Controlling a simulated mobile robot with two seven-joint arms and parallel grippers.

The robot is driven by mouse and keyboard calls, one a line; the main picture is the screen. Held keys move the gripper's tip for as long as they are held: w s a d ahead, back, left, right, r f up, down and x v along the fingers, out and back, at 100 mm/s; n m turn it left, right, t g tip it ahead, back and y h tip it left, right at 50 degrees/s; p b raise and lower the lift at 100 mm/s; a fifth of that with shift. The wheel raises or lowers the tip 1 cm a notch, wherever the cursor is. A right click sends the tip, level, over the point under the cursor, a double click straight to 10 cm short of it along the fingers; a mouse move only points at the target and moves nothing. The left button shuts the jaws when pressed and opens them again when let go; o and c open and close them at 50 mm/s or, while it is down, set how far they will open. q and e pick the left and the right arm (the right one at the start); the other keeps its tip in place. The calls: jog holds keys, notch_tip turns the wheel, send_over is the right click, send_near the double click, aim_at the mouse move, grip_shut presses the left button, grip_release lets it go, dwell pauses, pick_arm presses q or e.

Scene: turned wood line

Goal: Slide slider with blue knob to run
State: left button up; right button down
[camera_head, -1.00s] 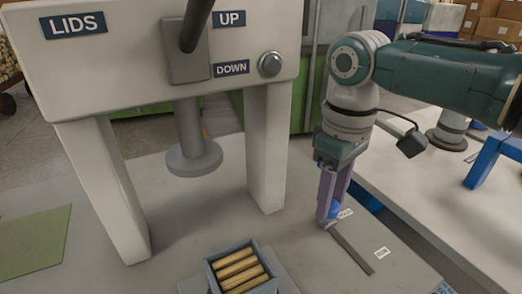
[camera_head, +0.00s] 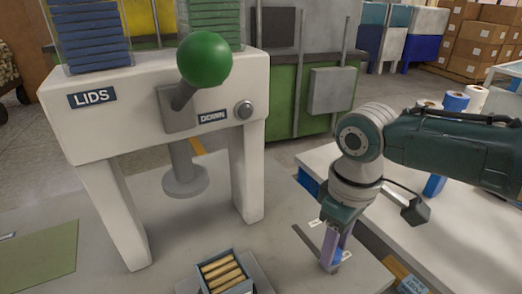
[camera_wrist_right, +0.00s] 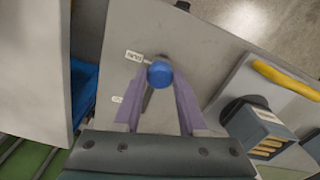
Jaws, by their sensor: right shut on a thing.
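The slider's blue knob (camera_wrist_right: 159,74) sits between the purple fingers of my right gripper (camera_wrist_right: 160,84). In the head view my right gripper (camera_head: 331,262) points down at the table and is shut on the knob, which is mostly hidden by the fingers. The dark slot (camera_head: 306,238) runs from the gripper to the back left. The knob is at its near end, beside a small white label (camera_head: 347,256). Another label (camera_head: 315,222) lies by the far end. The label text is too small to read surely. My left gripper is not in view.
A white press marked LIDS (camera_head: 150,105) with a green-balled lever (camera_head: 204,60) stands to the left. A blue-grey box of wooden pieces (camera_head: 242,262) sits in front. A green mat (camera_head: 38,255) lies at far left. A white table (camera_head: 440,225) is at right.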

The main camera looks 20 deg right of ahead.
jog(key=shift+s, duration=0.15)
jog(key=shift+c, duration=2.3)
grip_release()
notch_tip(320, 180, up, 10)
jog(key=p, duration=0.2)
jog(key=shift+f, duration=0.1)
